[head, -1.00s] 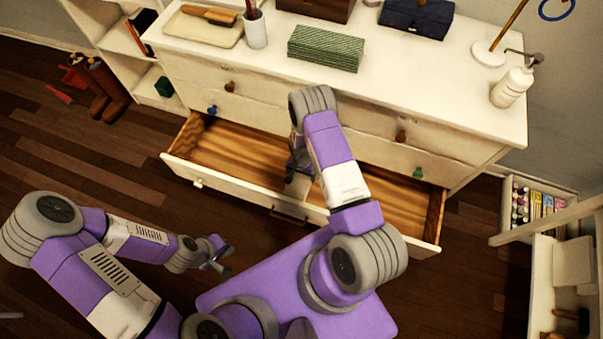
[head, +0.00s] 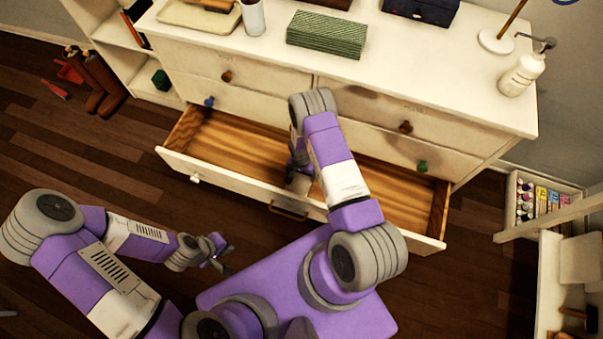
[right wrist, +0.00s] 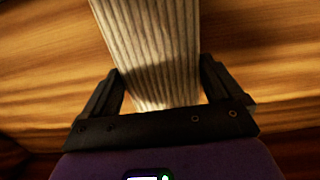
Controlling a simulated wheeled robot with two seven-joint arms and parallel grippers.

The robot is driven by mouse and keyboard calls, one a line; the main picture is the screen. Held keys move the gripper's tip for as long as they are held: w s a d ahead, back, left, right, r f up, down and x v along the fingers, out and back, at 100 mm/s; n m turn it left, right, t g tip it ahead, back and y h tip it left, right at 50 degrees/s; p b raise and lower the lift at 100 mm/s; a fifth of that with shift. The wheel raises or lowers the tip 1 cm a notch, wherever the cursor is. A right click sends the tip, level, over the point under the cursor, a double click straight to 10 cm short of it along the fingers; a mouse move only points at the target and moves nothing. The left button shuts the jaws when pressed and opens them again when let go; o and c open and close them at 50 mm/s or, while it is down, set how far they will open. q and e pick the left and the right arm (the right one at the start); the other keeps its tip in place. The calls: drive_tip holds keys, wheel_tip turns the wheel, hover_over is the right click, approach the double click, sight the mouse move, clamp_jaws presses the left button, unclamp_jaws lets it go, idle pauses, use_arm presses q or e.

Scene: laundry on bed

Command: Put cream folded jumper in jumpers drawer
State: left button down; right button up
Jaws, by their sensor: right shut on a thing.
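The cream folded jumper (right wrist: 152,45) is ribbed and sits between the fingers of my right gripper (right wrist: 168,90) in the right wrist view. In the head view a small pale part of the jumper (head: 300,184) shows below my right gripper (head: 298,165); my arm hides the rest. My right gripper is shut on it, down inside the open wooden drawer (head: 235,188) of the white dresser. Wood grain shows close behind the jumper; I cannot tell whether it touches the drawer floor. My left gripper (head: 225,258) looks open and empty, in front of the drawer.
The dresser top (head: 410,70) holds a green striped folded cloth (head: 327,34), a white cup (head: 252,17), a pump bottle (head: 522,74) and a dark blue box (head: 420,11). The drawer's left part is bare.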

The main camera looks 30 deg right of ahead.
drive_tip(key=shift+f, duration=0.6)
drive_tip(key=o, duration=1.1)
drive_tip(key=shift+c, duration=0.2)
wheel_tip(320, 180, up, 8)
drive_tip(key=p, duration=0.3)
drive_tip(key=shift+f, duration=0.15)
